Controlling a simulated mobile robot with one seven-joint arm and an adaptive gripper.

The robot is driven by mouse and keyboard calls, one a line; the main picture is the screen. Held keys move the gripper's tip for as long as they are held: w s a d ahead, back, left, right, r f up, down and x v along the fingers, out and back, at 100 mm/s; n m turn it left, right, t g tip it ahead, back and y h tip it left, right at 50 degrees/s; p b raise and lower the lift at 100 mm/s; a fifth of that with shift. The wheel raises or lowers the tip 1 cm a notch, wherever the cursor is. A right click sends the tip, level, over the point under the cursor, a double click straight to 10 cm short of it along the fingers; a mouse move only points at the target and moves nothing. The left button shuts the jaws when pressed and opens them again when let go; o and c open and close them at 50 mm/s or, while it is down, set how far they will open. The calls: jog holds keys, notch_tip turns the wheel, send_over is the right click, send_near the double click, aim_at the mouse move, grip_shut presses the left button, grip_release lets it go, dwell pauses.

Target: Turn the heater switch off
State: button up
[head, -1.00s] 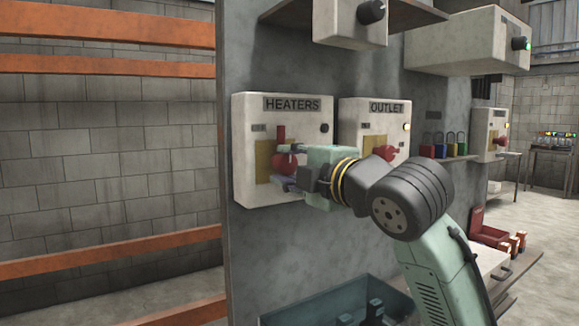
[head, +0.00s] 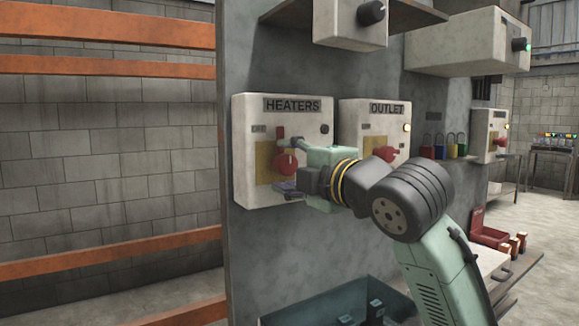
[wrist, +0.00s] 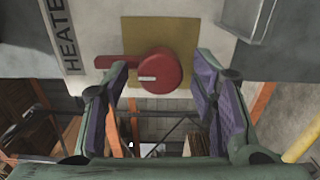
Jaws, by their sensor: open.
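The heater switch (head: 285,162) is a red round knob with a red handle on a yellow plate, on the white HEATERS box (head: 240,180). Its handle points up in the head view. In the wrist view the heater switch (wrist: 160,72) shows its handle pointing left, towards the HEATERS label (wrist: 60,38). My gripper (head: 291,167) is open at the switch, one finger above and one below the knob. In the wrist view my gripper (wrist: 162,66) has its purple-padded fingers spread either side of the knob, with clear gaps. I cannot tell whether the upper finger touches the handle.
The OUTLET box (head: 350,120) with a red switch and a lit lamp (head: 407,127) stands just right. The HEATERS lamp (head: 324,129) looks dark. Grey boxes jut out above. Coloured padlocks (head: 445,146) stand at right. A teal bin (head: 330,305) is below.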

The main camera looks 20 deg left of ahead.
jog(key=v, duration=1.2)
jog(key=shift+a, duration=0.1)
